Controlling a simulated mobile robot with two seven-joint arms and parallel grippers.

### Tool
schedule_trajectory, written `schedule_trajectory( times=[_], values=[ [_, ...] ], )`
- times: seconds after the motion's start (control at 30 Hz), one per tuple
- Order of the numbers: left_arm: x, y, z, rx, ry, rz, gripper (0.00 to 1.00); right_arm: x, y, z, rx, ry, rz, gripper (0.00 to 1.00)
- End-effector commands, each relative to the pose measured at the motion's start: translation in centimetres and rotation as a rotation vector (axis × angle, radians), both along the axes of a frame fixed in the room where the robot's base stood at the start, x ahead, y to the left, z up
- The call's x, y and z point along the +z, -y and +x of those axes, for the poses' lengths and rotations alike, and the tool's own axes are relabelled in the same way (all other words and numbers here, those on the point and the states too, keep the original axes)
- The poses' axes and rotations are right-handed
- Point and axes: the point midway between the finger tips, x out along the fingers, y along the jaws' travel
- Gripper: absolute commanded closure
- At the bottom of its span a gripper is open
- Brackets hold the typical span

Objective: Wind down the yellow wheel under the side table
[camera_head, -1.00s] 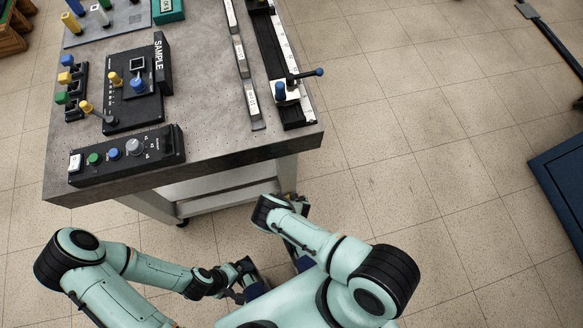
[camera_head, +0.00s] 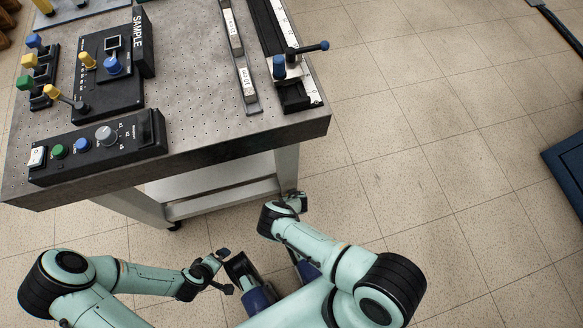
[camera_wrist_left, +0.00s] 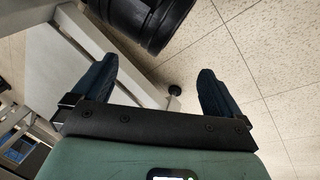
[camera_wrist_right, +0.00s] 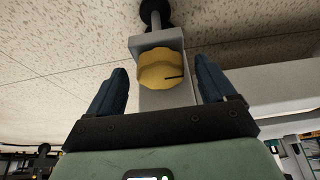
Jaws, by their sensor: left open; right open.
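The yellow wheel (camera_wrist_right: 160,71) shows in the right wrist view as a ridged knob with a dark line on its face. It sits in a grey bracket at the table leg. My right gripper (camera_wrist_right: 165,85) is open, its two dark blue fingers on either side of the wheel in that view; I cannot tell whether they touch it. In the head view the wheel and the right fingers are hidden. My left gripper (camera_wrist_left: 155,88) is open and empty beside the table frame; it also shows in the head view (camera_head: 222,270).
The side table (camera_head: 205,135) has a control box (camera_head: 97,147) with buttons at its front edge. A rail with a blue-knobbed lever (camera_head: 300,50) lies at its right. A black caster (camera_wrist_right: 152,12) is close to the wheel. Open tiled floor lies to the right.

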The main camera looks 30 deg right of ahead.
Motion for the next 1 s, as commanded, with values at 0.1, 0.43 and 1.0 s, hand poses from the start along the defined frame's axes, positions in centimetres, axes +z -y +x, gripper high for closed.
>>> schedule_trajectory(
  times=[0.1,0.43,1.0],
  values=[
    [-0.2,-0.2,0.3,0.003,0.008,0.003,0.0,-0.2,0.0,0.1,0.0,0.0,0.0,0.16],
    [-0.1,-0.1,0.3,0.003,0.008,0.003,0.0,-0.1,0.0,0.1,0.0,0.001,0.001,0.49],
    [-1.8,-1.3,2.5,0.027,0.065,0.032,0.0,-0.2,-0.2,0.3,-0.26,0.003,0.0,0.72]
  ],
)
